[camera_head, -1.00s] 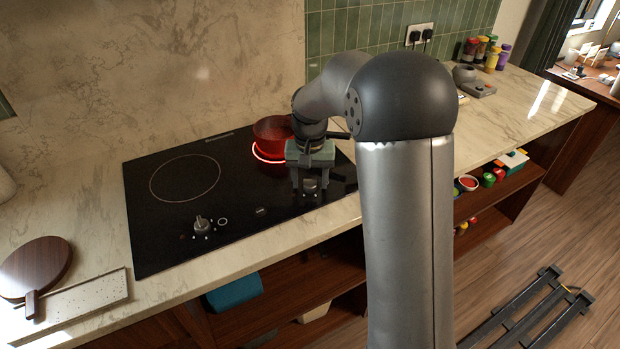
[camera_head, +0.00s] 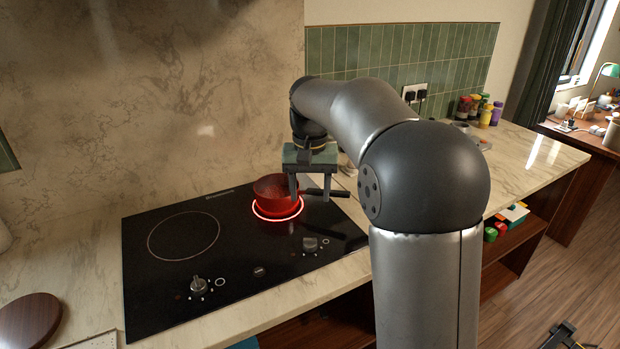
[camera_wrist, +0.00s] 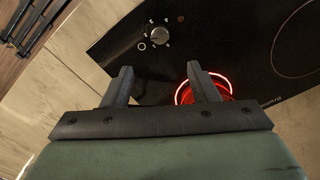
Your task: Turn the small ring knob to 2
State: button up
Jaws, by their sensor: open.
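The black hob (camera_head: 160,300) has two knobs on its front edge. The right knob (camera_head: 310,244) is beside the small ring (camera_head: 262,213), which glows red. It also shows in the wrist view (camera_wrist: 160,36) with marks around it; the number it points to is too small to read. The left knob (camera_head: 199,286) is in front of the larger dark ring (camera_head: 150,245). My gripper (camera_head: 311,190) is open and empty, raised behind the right knob and apart from it. In the wrist view my fingertips (camera_wrist: 160,74) are spread, with nothing between them.
A red pan (camera_head: 272,190) stands on the glowing ring, its dark handle (camera_head: 340,193) pointing right, close to my fingers in the picture. A round wooden board (camera_head: 28,320) lies at the left. Spice jars (camera_head: 480,108) stand at the back right. The right counter (camera_head: 540,150) is mostly clear.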

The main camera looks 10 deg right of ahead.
jog(key=shift+r, duration=1.55)
